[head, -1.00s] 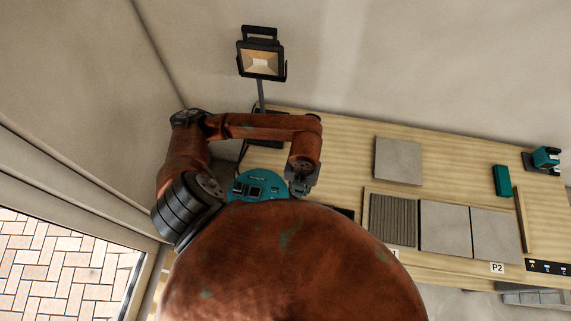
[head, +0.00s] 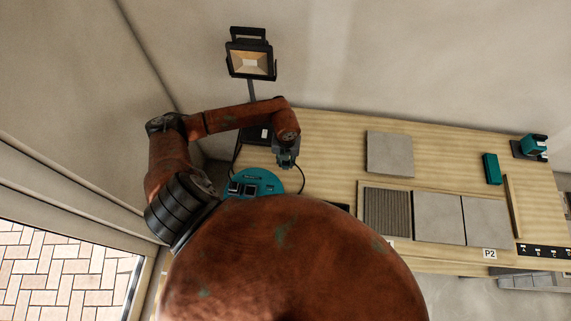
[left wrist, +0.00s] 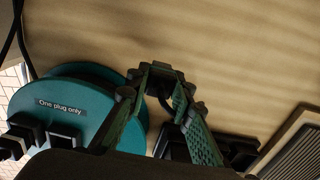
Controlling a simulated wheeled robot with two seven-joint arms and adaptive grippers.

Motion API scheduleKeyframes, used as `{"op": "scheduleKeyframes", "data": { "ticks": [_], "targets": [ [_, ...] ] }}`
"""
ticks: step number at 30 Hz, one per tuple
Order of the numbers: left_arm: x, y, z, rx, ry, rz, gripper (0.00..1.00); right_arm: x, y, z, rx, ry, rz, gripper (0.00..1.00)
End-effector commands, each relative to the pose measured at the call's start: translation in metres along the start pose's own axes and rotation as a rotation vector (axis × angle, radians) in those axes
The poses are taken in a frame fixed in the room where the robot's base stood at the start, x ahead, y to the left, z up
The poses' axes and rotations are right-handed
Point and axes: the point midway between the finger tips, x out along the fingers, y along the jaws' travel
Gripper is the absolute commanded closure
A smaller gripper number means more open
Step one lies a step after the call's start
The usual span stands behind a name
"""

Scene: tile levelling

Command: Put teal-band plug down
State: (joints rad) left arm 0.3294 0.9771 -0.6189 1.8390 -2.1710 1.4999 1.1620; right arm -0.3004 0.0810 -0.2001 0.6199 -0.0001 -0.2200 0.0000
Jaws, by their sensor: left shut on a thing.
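My left gripper (head: 285,163) is above the bench, just behind the teal cable reel (head: 256,182). In the left wrist view its fingers (left wrist: 163,82) close around a small dark thing, mostly hidden between them. I take it to be the plug; its teal band cannot be made out. A dark cable (head: 303,178) loops between the gripper area and the reel. The reel also fills the left of the left wrist view (left wrist: 88,82), with a label "One plug only" and black sockets. My right gripper is not in view.
A work lamp (head: 251,62) stands behind on the left. A loose grey tile (head: 390,154) lies behind a row of tiles (head: 437,217). A teal block (head: 491,168) and a teal tool (head: 533,146) are at right. My orange body part hides the front.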

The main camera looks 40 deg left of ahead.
Motion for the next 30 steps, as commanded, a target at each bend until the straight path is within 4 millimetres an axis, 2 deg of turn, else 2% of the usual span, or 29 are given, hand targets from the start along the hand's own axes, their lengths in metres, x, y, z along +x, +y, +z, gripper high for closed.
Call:
{"op": "scheduleKeyframes", "data": {
  "ticks": [4,10,21,22,30],
  "targets": [
    [0.008,0.003,0.006,-0.002,0.001,0.001,1.0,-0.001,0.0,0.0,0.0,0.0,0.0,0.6],
    [0.034,0.002,0.004,-0.001,0.002,0.0,1.0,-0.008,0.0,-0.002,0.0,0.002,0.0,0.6],
    [0.041,0.002,0.005,0.0,0.0,0.001,1.0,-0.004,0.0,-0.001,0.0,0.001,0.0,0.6],
    [0.041,0.002,0.005,0.0,0.0,0.001,0.78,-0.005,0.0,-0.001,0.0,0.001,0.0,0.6],
    [0.04,0.002,0.005,0.0,0.0,0.001,0.62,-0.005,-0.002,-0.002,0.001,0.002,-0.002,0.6]
  ]
}}
